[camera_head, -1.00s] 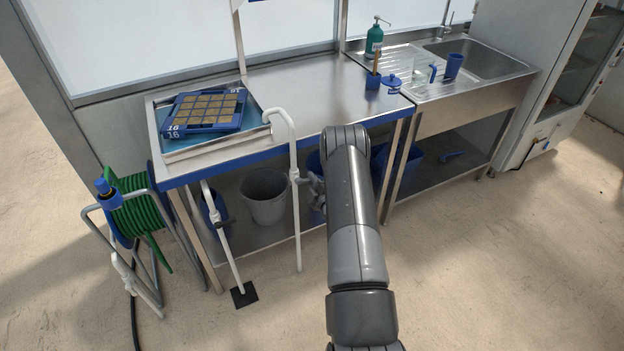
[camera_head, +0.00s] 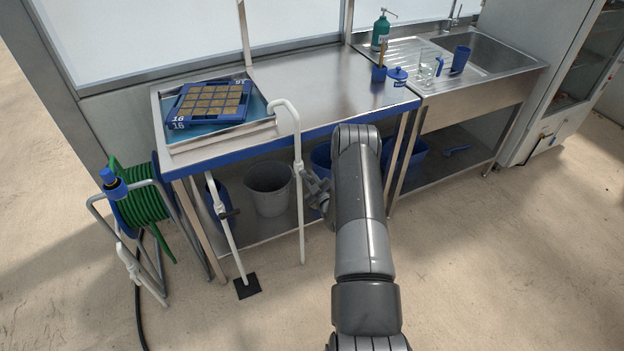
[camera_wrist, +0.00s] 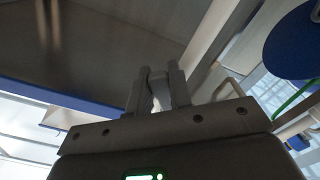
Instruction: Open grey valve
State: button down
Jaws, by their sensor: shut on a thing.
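A white pipe (camera_head: 301,222) with a hooked top stands at the front edge of the steel bench. The grey valve (camera_head: 298,169) sits partway up this pipe, small and partly covered by my gripper. My gripper (camera_head: 311,180) reaches it from the right, just below the bench's blue front edge. In the wrist view, my gripper's two fingers (camera_wrist: 157,82) are close together on a pale grey piece (camera_wrist: 160,97), which looks like the valve's handle. The handle's exact angle is hard to tell.
A blue seed tray (camera_head: 206,104) lies in a shallow basin on the bench (camera_head: 325,85). A grey bucket (camera_head: 269,190) and blue bins stand on the shelf below. A second white pipe (camera_head: 229,228) and a green hose reel (camera_head: 143,205) are at the left.

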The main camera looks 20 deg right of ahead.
jog(key=shift+f, duration=0.1)
jog(key=c, duration=1.3)
grip_release()
jog(key=s, duration=1.1)
jog(key=shift+w, duration=0.1)
jog(key=w, duration=0.8)
jog(key=shift+w, duration=0.2)
